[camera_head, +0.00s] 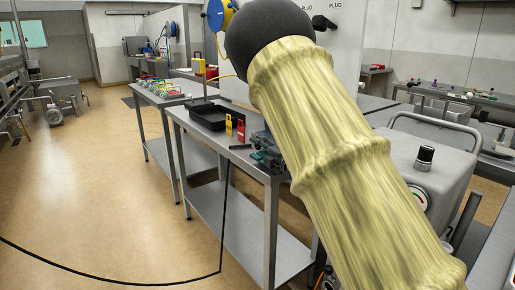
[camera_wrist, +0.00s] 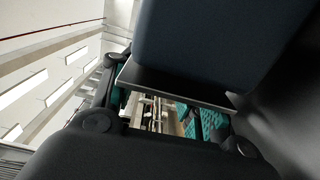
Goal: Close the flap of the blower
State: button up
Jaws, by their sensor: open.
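A grey metal housing (camera_head: 400,165) with a black knob, a round gauge and a tube handle stands at the right in the head view, partly behind my yellow-sleeved arm. I cannot tell whether it is the blower, and I make out no flap for certain. My gripper (camera_wrist: 165,112) shows in the wrist view with dark fingers and teal pads, open. A dark slab (camera_wrist: 215,45) with a thin pale edge fills the upper middle of that view, very close to the gripper; I cannot tell what it is or whether they touch.
A steel table (camera_head: 225,160) left of my arm carries a black tray (camera_head: 208,115), a yellow tag and a red tag. Another table (camera_head: 165,95) with coloured items stands behind. A black cable (camera_head: 130,283) curves over the open floor at the left. Ceiling lights show in the wrist view.

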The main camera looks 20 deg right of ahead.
jog(key=v, duration=1)
jog(key=shift+s, duration=0.3)
jog(key=shift+d+r, duration=0.1)
jog(key=shift+d, duration=0.05)
